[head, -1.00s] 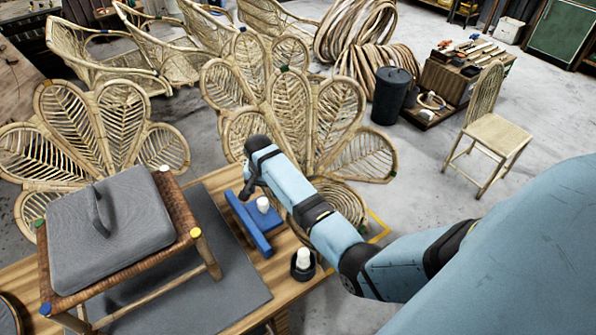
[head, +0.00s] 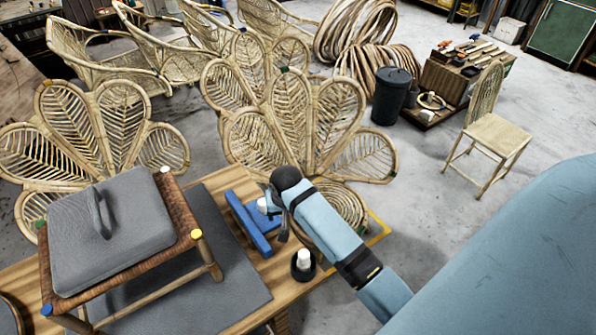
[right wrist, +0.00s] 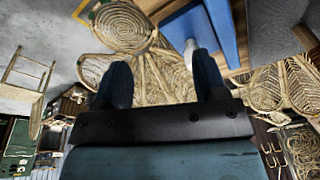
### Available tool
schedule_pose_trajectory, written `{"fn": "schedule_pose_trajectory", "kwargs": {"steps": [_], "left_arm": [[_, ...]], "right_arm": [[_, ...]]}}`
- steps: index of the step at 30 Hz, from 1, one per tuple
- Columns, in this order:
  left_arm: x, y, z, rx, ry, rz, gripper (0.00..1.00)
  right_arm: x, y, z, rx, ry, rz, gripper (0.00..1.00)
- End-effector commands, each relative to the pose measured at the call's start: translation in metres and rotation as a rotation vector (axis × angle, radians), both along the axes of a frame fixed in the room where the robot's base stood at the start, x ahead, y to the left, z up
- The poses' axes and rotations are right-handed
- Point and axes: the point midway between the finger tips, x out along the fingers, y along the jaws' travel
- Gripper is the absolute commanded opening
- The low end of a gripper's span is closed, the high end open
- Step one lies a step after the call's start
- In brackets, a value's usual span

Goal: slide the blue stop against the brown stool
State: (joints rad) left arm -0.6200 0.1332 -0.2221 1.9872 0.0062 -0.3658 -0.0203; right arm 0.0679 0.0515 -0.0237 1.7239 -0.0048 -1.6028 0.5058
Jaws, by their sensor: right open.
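The blue stop (head: 243,218) lies on the wooden table, a long bar with a shorter piece carrying a white knob. It also shows in the right wrist view (right wrist: 222,28), with the knob (right wrist: 190,50) near the fingertips. The brown stool (head: 182,212) has a woven seat and stands on the grey mat, left of the stop and apart from it. My right gripper (head: 274,212) is open at the knob, partly hiding it. In the right wrist view, the right gripper's fingers (right wrist: 163,75) are apart with nothing clearly held between them. My left gripper is not in view.
A grey cushion (head: 135,240) lies on the stool. A black holder (head: 303,265) with a white-topped item stands at the table's front right, close to my right arm. Rattan chair backs (head: 300,120) rise behind the table. Bare mat (head: 235,280) lies right of the stool.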

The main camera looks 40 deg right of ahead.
Motion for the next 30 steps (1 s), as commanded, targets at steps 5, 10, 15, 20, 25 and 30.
{"fn": "schedule_pose_trajectory", "kwargs": {"steps": [5,10,15,20,25,30], "left_arm": [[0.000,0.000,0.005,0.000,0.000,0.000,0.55],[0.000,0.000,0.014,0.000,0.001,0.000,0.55],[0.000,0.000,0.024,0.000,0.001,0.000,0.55],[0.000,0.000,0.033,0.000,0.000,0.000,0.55],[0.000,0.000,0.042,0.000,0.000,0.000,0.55],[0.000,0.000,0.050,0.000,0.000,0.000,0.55]], "right_arm": [[-0.037,0.007,-0.006,-0.023,-0.062,0.115,0.65],[-0.063,0.019,-0.013,-0.042,-0.161,0.227,0.65],[-0.087,0.033,-0.018,-0.057,-0.277,0.334,0.65],[-0.109,0.048,-0.019,-0.070,-0.393,0.424,0.65],[-0.135,0.064,-0.014,-0.082,-0.516,0.509,0.65],[-0.160,0.079,-0.005,-0.094,-0.629,0.574,0.65]]}}
